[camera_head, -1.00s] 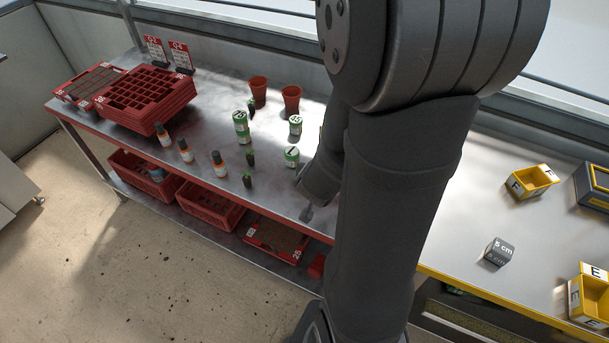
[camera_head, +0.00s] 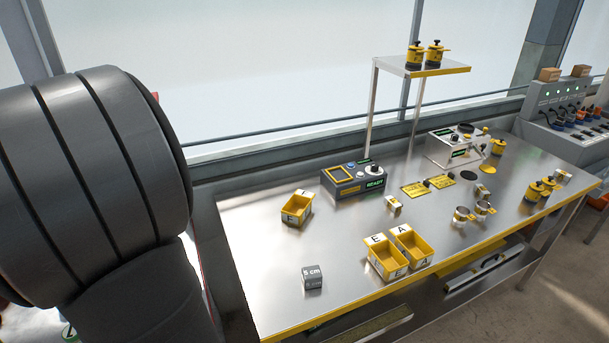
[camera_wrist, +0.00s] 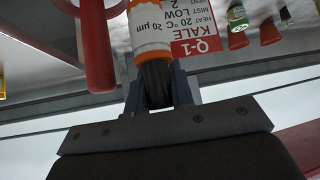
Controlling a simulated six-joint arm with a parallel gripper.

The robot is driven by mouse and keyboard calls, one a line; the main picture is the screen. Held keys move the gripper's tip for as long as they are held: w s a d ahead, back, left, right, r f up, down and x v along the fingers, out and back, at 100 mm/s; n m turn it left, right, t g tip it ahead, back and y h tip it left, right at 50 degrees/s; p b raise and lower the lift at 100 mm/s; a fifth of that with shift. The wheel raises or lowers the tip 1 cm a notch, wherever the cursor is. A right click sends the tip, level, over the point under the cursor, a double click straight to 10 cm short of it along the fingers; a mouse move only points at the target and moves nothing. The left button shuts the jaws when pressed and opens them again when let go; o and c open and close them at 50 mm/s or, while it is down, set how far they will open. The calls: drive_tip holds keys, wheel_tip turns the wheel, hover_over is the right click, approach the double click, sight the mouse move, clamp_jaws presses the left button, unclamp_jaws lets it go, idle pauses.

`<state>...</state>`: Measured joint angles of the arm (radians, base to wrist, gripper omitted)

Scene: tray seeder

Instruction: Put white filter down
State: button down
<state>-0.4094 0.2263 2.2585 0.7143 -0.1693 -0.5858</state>
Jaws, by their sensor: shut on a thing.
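My gripper (camera_wrist: 158,92) shows in the wrist view, its fingers closed around the dark end of the white filter (camera_wrist: 150,30). This is a cylinder with a white band marked "20 µm" and orange bands, and its far end is cut off by the top edge. The wrist picture is upside down, and the filter shows in front of a red and white card (camera_wrist: 197,30) reading "Q-1 KALE". I cannot tell how far the filter is from the surface behind it. The head view does not show the gripper or the filter; my arm fills its left side.
Red posts (camera_wrist: 97,45) and a green-and-white bottle (camera_wrist: 237,14) show in the wrist view. In the head view, a steel bench carries yellow bins (camera_head: 384,258), a grey block (camera_head: 312,277) and a grey device (camera_head: 352,187).

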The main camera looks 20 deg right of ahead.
drive_tip(key=w+d+r+m+h, duration=0.2)
drive_tip(key=w+d+m, duration=0.1)
drive_tip(key=w+d, duration=1.05)
drive_tip(key=w+d+r+m+h, duration=0.1)
drive_tip(key=w+d, duration=0.2)
drive_tip(key=d, duration=0.8)
drive_tip(key=w+d+r+m+h, duration=0.1)
drive_tip(key=w+d, duration=0.2)
drive_tip(key=d, duration=0.8)
drive_tip(key=s+d+m+h, duration=0.1)
drive_tip(key=s+d, duration=0.4)
drive_tip(key=d, duration=0.8)
drive_tip(key=s+d+m+h, duration=0.15)
drive_tip(key=s+d, duration=0.35)
drive_tip(key=d, duration=0.8)
drive_tip(key=s+d+m, duration=0.1)
drive_tip(key=s+d, duration=0.5)
drive_tip(key=d, duration=0.7)
hover_over(370, 210)
wheel_tip(370, 210, down, 6)
drive_tip(key=shift+g, duration=0.4)
drive_tip(key=shift+w+f, duration=0.1)
drive_tip(key=shift+f, duration=1.9)
drive_tip(key=shift+f, duration=0.1)
drive_tip(key=c, duration=1.3)
unclamp_jaws()
